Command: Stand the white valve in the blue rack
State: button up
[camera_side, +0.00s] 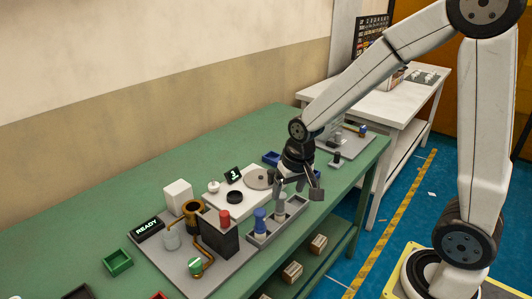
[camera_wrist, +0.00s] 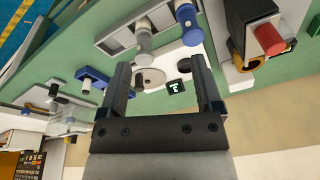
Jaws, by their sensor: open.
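A pale grey-white valve (camera_side: 281,204) stands upright in a slot of a long grey rack (camera_side: 263,240); it also shows in the wrist view (camera_wrist: 144,40). A blue-capped valve (camera_side: 260,221) stands beside it in the same rack and shows in the wrist view (camera_wrist: 188,26). My gripper (camera_side: 296,192) is open above the rack, close to the white valve. In the wrist view its jaws (camera_wrist: 160,65) are apart with nothing held, and the valve top lies beyond the fingertips. A small blue holder (camera_side: 271,158) lies behind the gripper; its inside is unclear.
A dark block with a red cap (camera_side: 224,218), a brass ring (camera_side: 193,212) and a white box (camera_side: 178,196) stand left of the rack. A white plate (camera_side: 215,194) with a grey disc lies behind. A green tray (camera_side: 117,262) sits at left. The back of the green table is clear.

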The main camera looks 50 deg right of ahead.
jog(key=s+a+f+n, duration=0.1)
jog(key=s+a+n, duration=0.1)
jog(key=s+n, duration=0.2)
jog(key=s, duration=0.3)
jog(key=shift+s+a+f, duration=0.2)
jog(key=shift+a+f, duration=0.05)
jog(key=shift+f, duration=0.15)
